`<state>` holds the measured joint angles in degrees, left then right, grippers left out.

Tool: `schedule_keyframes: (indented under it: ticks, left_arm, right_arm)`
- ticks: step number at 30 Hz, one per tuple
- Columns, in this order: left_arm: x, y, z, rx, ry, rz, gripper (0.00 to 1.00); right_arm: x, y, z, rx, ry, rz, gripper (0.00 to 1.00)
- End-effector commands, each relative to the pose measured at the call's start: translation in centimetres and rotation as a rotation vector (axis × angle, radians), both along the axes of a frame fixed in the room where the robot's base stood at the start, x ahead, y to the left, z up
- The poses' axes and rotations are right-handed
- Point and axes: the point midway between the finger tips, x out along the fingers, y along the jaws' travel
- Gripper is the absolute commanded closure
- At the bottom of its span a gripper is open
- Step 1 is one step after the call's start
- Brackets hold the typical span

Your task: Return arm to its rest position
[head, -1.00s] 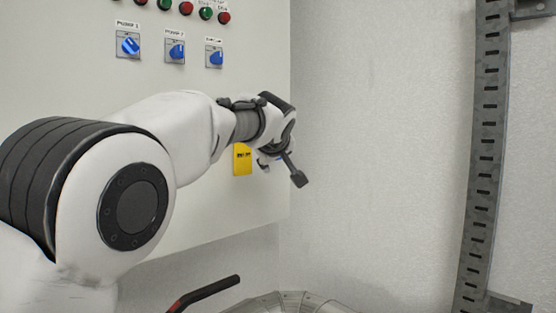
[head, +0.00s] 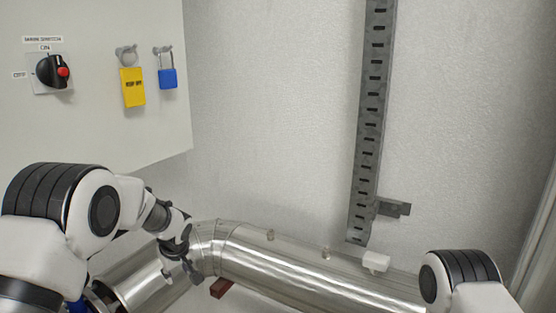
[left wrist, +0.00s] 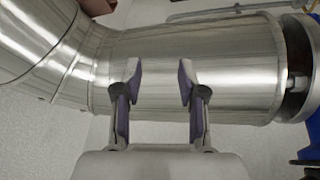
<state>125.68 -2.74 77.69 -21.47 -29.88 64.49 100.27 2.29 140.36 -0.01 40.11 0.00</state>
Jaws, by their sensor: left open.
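My left arm comes in from the left in the head view, bent low in front of the cabinet. My left gripper (head: 190,270) hangs over the silver pipe (head: 300,265) near its elbow. In the left wrist view its two fingers (left wrist: 158,85) are apart with nothing between them, and the pipe (left wrist: 200,60) fills the background behind them. Part of my right arm shows at the bottom right of the head view, but its gripper is out of view.
The cabinet (head: 95,130) at the left bears a black and red main switch (head: 55,71), a yellow tag (head: 132,87) and a blue padlock (head: 167,78). A slotted metal rail (head: 371,120) runs down the wall. The pipe crosses below. Open room lies before the wall.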

Motion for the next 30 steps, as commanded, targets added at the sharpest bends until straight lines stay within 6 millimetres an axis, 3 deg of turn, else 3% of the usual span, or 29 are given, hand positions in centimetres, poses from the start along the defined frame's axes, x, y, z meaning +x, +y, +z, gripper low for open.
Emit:
schedule_keyframes:
  ticks: [1,3,5,9,12,15,19,22,26,30]
  left_arm:
    - [-2.5,0.0,-4.4,-0.015,0.072,-0.010,0.59]
    - [-6.2,0.0,-9.6,-0.038,0.161,-0.032,0.59]
    - [-9.9,-0.2,-13.8,-0.062,0.234,-0.054,0.59]
    - [-19.9,-0.7,-21.9,-0.118,0.392,-0.117,0.59]
    - [-28.0,-1.1,-25.8,-0.163,0.489,-0.171,0.59]
    - [-36.1,-1.6,-27.8,-0.199,0.565,-0.238,0.59]
    - [-45.3,-1.9,-27.0,-0.216,0.599,-0.373,0.59]
    - [-47.3,-1.6,-25.0,-0.165,0.528,-0.529,0.59]
    - [-45.1,-1.3,-24.9,-0.080,0.414,-0.690,0.59]
    - [-44.8,-1.3,-24.9,-0.065,0.405,-0.741,0.59]
  right_arm:
    - [0.0,0.0,0.0,0.000,0.000,0.000,1.00]
    - [0.0,0.0,-0.1,0.000,0.000,0.000,1.00]
    - [0.0,0.0,-0.1,0.000,0.000,0.000,1.00]
    - [0.0,0.0,-0.2,0.000,0.000,0.000,1.00]
    - [0.0,0.0,-0.2,0.000,0.000,0.000,1.00]
    - [0.0,0.0,-0.3,0.000,0.000,0.000,1.00]
    - [0.0,0.0,-0.3,0.000,0.000,0.000,1.00]
    - [0.0,0.0,-0.3,0.000,0.000,0.000,1.00]
    - [0.0,0.0,-0.3,0.000,0.000,0.000,1.00]
    - [0.0,0.0,-0.3,0.000,0.000,0.000,1.00]
